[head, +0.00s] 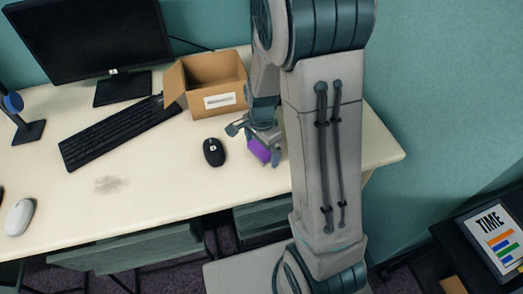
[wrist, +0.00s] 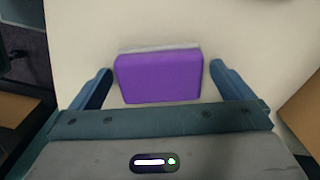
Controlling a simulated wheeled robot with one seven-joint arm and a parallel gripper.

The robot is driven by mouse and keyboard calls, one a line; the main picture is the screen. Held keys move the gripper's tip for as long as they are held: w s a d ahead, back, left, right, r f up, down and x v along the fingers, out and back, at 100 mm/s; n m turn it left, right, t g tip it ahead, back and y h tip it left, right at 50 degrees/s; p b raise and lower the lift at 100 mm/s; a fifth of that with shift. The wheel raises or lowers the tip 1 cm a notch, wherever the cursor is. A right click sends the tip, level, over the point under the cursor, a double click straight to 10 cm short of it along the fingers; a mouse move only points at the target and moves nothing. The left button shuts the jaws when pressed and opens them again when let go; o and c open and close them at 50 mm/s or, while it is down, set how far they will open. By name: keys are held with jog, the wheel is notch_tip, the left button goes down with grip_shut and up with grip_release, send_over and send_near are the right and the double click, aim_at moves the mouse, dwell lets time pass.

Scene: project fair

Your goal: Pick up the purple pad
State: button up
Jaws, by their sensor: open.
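The purple pad (wrist: 157,78) lies on the cream desktop, with a thin grey layer along its far edge in the wrist view. In the head view the pad (head: 259,150) is near the desk's right part, partly covered by my gripper and arm. My gripper (head: 252,138) is directly over it. In the wrist view my gripper (wrist: 158,84) is open, with one finger on each side of the pad and a gap on both sides. I cannot tell how far above the desktop the fingertips are.
On the desk (head: 150,205), an open cardboard box (head: 211,85) stands just behind my gripper and a black mouse (head: 214,152) lies to its left. A keyboard (head: 115,132), monitor (head: 90,35) and white mouse (head: 19,217) are farther left. The front middle of the desk is clear.

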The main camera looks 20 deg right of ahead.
aim_at(261, 147)
jog(key=c, duration=1.1)
notch_tip(261, 147, up, 10)
jog(key=shift+r+p, duration=0.1)
jog(key=shift+p, duration=0.7)
jog(key=o, duration=0.5)
jog(key=shift+c, duration=1.6)
